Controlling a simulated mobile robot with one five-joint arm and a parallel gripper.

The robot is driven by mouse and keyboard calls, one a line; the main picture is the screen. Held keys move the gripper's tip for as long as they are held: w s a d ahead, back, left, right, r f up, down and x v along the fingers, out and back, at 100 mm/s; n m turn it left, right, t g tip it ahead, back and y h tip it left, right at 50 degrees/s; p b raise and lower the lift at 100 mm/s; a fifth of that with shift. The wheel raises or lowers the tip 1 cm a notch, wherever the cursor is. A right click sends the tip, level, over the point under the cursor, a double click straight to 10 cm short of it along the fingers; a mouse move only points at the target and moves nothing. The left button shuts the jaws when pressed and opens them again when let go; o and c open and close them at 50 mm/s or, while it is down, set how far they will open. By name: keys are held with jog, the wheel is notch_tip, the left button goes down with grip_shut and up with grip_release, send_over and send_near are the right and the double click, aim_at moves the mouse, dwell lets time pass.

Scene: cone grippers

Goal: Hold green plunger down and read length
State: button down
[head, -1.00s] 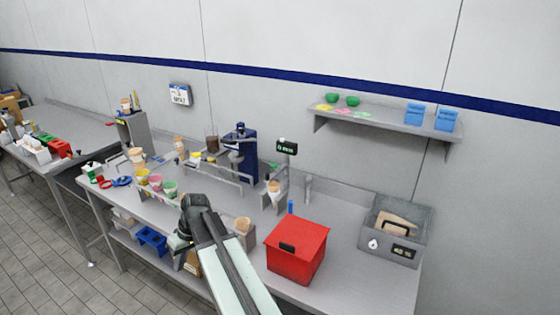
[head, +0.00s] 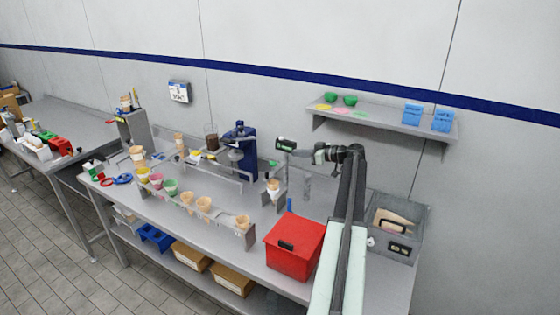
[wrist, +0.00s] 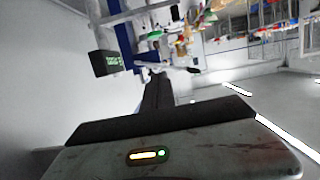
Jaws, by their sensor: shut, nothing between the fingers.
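A small dark display box (head: 286,144) with green characters stands above the cone stand at the back of the bench. It also shows in the wrist view (wrist: 106,63), but its characters are too small to read. A small green piece (head: 272,163) shows just below and left of the display; I cannot tell if it is the plunger. My gripper (head: 298,153) is shut and empty, pointing left close to the display's right side. In the wrist view my dark gripper (wrist: 156,80) points up toward the bench equipment. Any contact with the plunger cannot be made out.
A cone (head: 273,185) sits in the stand below the display. A red box (head: 295,246) stands in front, and a grey bin (head: 396,228) at the right. A dark blue machine (head: 243,150) is left of the display. A wall shelf (head: 385,122) hangs above right.

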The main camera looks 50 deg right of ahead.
jog(key=w+f+b, duration=0.2)
jog(key=w, duration=0.1)
jog(key=w+a+f+b, duration=0.1)
jog(key=w+f+b, duration=0.1)
jog(key=w, duration=0.1)
jog(key=w+a+f+b, duration=0.1)
jog(key=w+f+b, duration=0.1)
jog(key=w, duration=0.1)
jog(key=shift+w+a+f, duration=0.2)
jog(key=shift+w+f, duration=0.05)
